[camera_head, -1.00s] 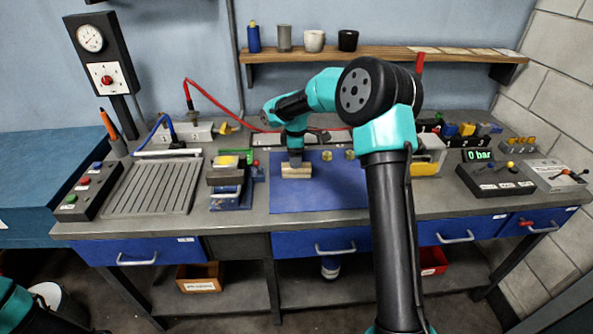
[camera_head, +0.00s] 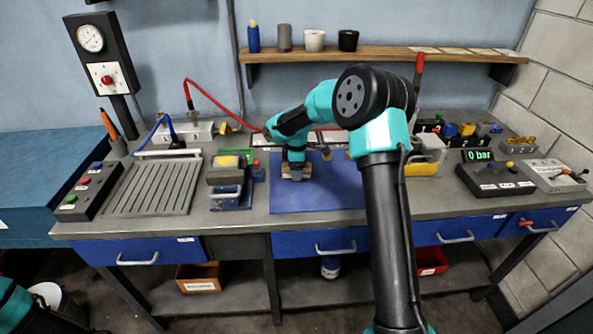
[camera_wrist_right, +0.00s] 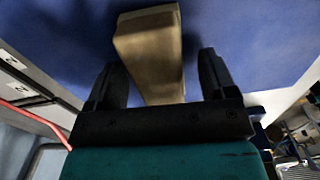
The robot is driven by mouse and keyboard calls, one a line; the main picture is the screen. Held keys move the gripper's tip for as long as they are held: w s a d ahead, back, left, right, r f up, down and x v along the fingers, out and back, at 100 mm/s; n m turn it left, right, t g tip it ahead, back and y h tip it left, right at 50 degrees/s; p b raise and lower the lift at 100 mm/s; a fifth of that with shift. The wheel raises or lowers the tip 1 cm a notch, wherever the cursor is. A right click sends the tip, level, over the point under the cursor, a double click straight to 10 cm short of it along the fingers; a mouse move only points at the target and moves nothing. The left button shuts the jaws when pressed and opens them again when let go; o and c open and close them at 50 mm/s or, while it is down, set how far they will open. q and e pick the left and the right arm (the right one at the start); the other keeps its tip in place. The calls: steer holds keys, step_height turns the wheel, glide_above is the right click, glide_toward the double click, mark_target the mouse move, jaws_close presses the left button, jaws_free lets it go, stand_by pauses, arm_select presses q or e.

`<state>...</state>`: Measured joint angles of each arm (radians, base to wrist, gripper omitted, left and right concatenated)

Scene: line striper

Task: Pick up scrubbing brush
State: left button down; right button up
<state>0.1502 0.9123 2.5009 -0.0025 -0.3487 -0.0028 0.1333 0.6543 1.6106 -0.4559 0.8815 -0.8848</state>
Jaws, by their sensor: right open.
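The scrubbing brush (camera_head: 286,171) has a tan, block-like body and lies on the blue mat (camera_head: 320,198); most of it is hidden behind my right gripper in the head view. In the right wrist view the brush (camera_wrist_right: 150,52) runs lengthwise between the two dark fingers. My right gripper (camera_head: 296,176) is open, its fingers (camera_wrist_right: 166,85) on either side of the brush, with a gap visible at least on the right. I cannot tell whether the left finger touches it. Only a teal part of my left arm shows at the lower left; its gripper is out of view.
A small vise (camera_head: 230,185) stands left of the mat. A grooved tray (camera_head: 150,188) and a button box (camera_head: 85,190) lie farther left. A red hose (camera_head: 215,103) arcs behind. A display box (camera_head: 490,178) stands at right. The mat's front is clear.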

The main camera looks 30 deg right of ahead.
steer(key=c, duration=1.1)
steer(key=shift+o, duration=0.2)
steer(key=shift+r, duration=0.15)
steer(key=shift+r, duration=1.8)
steer(key=s+a, duration=0.2)
steer(key=s, duration=0.2)
steer(key=s+a, duration=0.3)
steer(key=s, duration=0.2)
steer(key=s+a+r, duration=0.1)
steer(key=s+a, duration=0.2)
steer(key=s, duration=0.1)
steer(key=shift+s+a+r, duration=0.1)
steer(key=shift+s+a, duration=0.15)
steer(key=shift+s, duration=0.1)
